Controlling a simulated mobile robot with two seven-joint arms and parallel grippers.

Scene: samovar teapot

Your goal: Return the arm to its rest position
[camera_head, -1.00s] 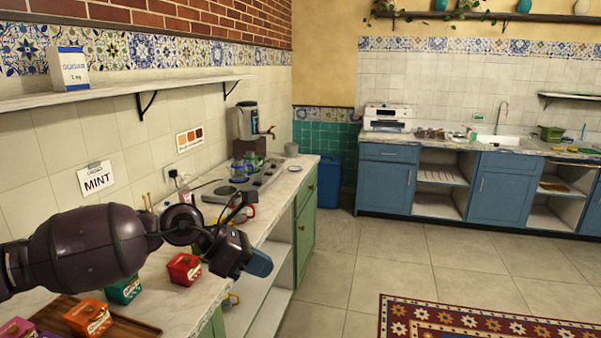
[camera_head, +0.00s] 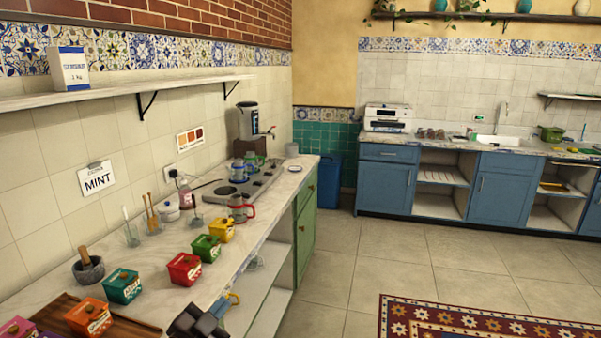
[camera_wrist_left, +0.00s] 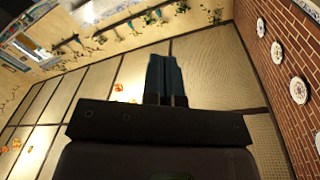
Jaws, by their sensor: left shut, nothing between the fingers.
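My left gripper (camera_head: 203,318) shows as a dark shape at the bottom edge of the head view, in front of the counter's front edge; the rest of the arm is out of frame. In the left wrist view the two dark teal fingers (camera_wrist_left: 166,76) lie side by side, shut and empty. That view is tilted and shows a pale panelled surface and a brick wall behind the fingers. My right gripper is in neither view.
The marble counter holds a row of coloured tea boxes, including a red one (camera_head: 184,269) and a green one (camera_head: 122,286), a mortar (camera_head: 89,269), a red-handled glass (camera_head: 240,208) and a samovar (camera_head: 250,122). Open floor (camera_head: 390,270) lies to the right.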

